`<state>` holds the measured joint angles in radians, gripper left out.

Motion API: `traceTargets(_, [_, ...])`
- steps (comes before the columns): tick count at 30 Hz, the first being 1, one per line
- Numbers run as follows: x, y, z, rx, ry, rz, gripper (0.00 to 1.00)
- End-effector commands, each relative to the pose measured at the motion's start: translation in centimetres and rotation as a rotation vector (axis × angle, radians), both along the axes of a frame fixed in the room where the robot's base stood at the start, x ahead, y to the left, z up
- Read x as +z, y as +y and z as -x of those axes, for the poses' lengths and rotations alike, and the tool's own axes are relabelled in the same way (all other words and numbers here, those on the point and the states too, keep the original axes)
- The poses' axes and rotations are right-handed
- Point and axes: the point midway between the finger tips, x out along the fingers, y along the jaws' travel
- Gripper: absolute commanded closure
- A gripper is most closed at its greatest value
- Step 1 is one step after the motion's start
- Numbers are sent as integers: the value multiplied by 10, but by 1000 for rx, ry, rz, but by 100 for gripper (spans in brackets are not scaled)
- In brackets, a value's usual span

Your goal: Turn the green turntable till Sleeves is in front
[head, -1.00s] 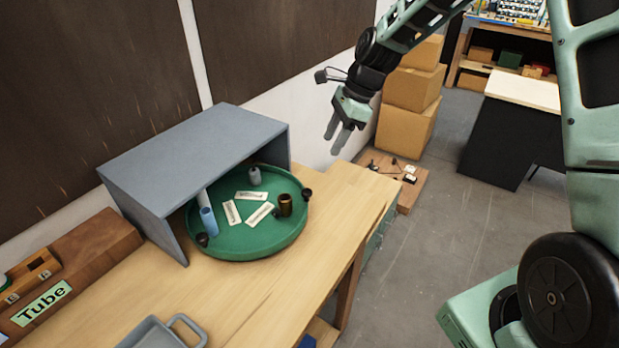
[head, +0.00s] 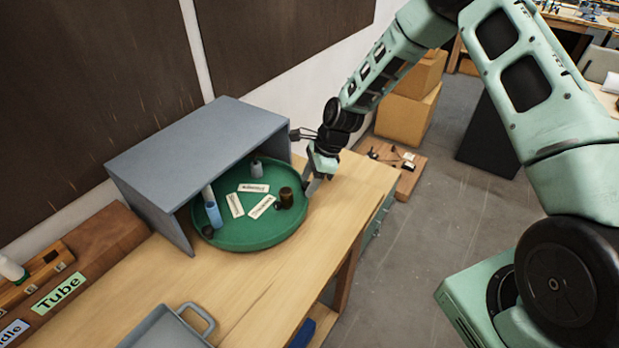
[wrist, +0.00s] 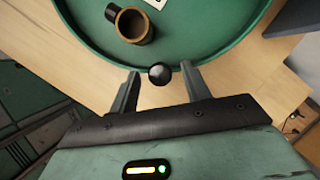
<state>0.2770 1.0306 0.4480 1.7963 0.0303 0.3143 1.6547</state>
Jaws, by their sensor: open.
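The green turntable (head: 250,241) sits on the wooden bench, partly under a grey cover. It carries three white label cards (head: 235,205), whose lettering is too small to read for sure. A brown cup (head: 287,197), a blue tube (head: 213,214) and a grey cylinder (head: 257,170) stand on it. My gripper (head: 309,191) is open at the turntable's right rim. In the wrist view, a round black knob (wrist: 159,74) at the rim lies between the open fingers, with no clear contact. The brown cup (wrist: 134,27) is just beyond it.
The grey cover (head: 200,150) hides the turntable's back part. A grey tray with a handle (head: 165,330) and a wooden rack labelled "Tube" (head: 85,255) are at the front left. Bare bench (head: 270,275) lies in front of the turntable. Cardboard boxes (head: 405,115) stand behind the arm.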

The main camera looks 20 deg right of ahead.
Motion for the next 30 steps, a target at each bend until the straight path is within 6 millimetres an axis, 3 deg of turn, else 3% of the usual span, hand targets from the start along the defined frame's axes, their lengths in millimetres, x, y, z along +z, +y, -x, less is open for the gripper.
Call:
traceTargets(8, [-1,0,0,0,0,0,55])
traceTargets(12, [-1,0,0,-1,0,0,94])
traceTargets(13, [-1,0,0,-1,0,0,100])
traceTargets(23, [-1,-1,-3,16,1,0,100])
traceTargets(30, [-2,-3,-15,83,-2,-1,100])
